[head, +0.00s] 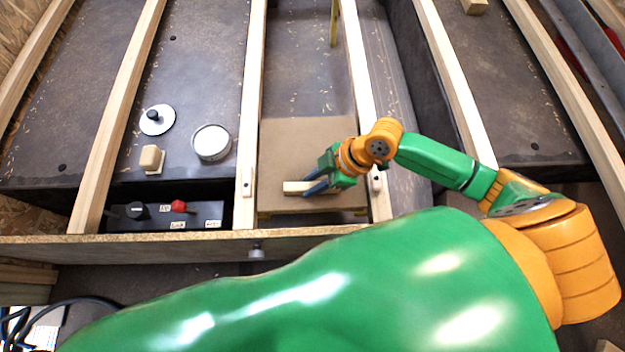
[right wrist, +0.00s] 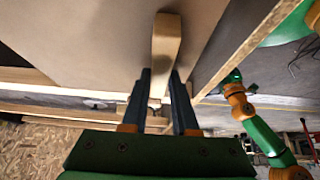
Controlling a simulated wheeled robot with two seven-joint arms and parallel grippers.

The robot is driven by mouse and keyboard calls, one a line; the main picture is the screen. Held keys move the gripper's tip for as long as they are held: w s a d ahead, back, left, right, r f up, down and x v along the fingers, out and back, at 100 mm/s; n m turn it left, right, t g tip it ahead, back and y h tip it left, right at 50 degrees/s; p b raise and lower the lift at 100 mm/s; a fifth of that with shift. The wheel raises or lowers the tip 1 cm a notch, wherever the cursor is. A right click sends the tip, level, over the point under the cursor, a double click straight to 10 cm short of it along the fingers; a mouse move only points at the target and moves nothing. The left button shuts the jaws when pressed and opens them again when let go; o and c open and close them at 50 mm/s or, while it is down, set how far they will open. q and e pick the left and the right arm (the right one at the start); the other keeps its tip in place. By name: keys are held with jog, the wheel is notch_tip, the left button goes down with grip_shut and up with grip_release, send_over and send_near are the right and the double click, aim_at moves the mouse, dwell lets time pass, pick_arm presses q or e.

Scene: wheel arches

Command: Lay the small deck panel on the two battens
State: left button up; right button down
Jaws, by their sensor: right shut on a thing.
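The small deck panel (head: 300,150) is a flat brown board between two long pale battens, the left one (head: 251,100) and the right one (head: 360,70). It also shows in the right wrist view (right wrist: 85,40). A pale wooden grip bar (head: 295,187) stands on the panel near its front edge. My right gripper (head: 315,186) is shut on this bar, its dark fingers on either side in the right wrist view. I cannot tell whether the panel touches the battens. A green and orange arm of mine (right wrist: 262,130) shows in the right wrist view; its gripper is unclear.
Left of the panel are a round white tin (head: 211,143), a white disc with a black knob (head: 157,120) and a pale block (head: 152,159). A switch panel (head: 165,214) sits in front of them. A wooden front edge (head: 150,247) crosses nearby.

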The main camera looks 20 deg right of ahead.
pick_arm(q)
jog(key=shift+r+p, duration=0.3)
pick_arm(e)
jog(key=shift+r, duration=0.1)
jog(key=c, duration=0.6)
grip_release()
jog(key=p+v, duration=0.2)
jog(key=v, duration=0.4)
jog(key=shift+d+r+p, duration=0.25)
jog(key=shift+r+p, duration=0.1)
jog(key=shift+r, duration=0.1)
pick_arm(q)
jog(key=s+a, duration=0.1)
jog(key=s+a+r, duration=0.1)
jog(key=s, duration=0.1)
jog(key=shift+a, duration=0.1)
jog(key=shift+s, duration=0.1)
